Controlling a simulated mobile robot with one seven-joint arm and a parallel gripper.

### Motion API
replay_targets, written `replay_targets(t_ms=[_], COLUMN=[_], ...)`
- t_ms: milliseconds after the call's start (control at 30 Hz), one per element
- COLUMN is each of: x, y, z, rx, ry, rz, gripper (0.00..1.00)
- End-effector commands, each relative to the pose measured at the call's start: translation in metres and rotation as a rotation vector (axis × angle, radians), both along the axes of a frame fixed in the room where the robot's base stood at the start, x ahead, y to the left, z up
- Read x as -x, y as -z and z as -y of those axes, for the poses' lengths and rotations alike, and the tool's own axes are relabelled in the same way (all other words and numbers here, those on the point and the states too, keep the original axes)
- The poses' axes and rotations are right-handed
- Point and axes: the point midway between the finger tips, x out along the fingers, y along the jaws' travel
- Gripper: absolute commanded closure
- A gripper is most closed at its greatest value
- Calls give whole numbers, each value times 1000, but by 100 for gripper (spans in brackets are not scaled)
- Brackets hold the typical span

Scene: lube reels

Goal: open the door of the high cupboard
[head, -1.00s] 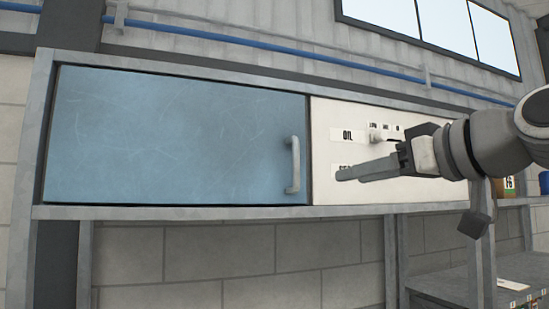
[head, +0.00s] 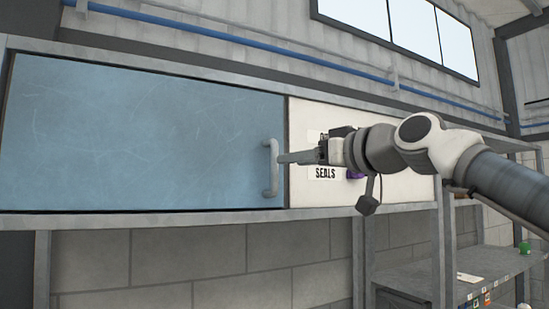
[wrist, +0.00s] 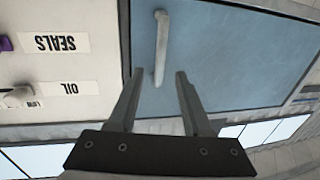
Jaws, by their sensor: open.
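The high cupboard has a blue door (head: 140,135), which is shut. Its grey vertical bar handle (head: 270,168) stands at the door's right edge. In the wrist view the blue door (wrist: 225,60) fills the upper right and the handle (wrist: 160,45) points down toward the gap between my fingers. My gripper (head: 283,158) is at the handle's right side in the head view. In the wrist view my gripper (wrist: 157,74) is open, with one finger on each side of the handle's line. I cannot tell whether a finger touches the handle.
A white panel (head: 305,195) right of the door carries a SEALS label (head: 325,173); the wrist view also shows an OIL label (wrist: 68,89). A grey ledge (head: 200,221) runs under the door. Grey shelving (head: 480,262) stands at the lower right. The space before the door looks clear.

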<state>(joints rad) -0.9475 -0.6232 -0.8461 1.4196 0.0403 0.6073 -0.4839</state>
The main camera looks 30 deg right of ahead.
Motion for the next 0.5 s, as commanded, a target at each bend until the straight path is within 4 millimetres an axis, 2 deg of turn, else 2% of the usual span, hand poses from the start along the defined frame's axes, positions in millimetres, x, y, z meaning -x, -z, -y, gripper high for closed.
replay_targets(t_ms=[33,200,500], x=[-11,-39,-67], y=[-2,-2,-1], z=[-4,-11,-16], rx=[1,0,-1], ry=[-4,-4,-1], rz=[-1,-1,1], gripper=[50,50,50])
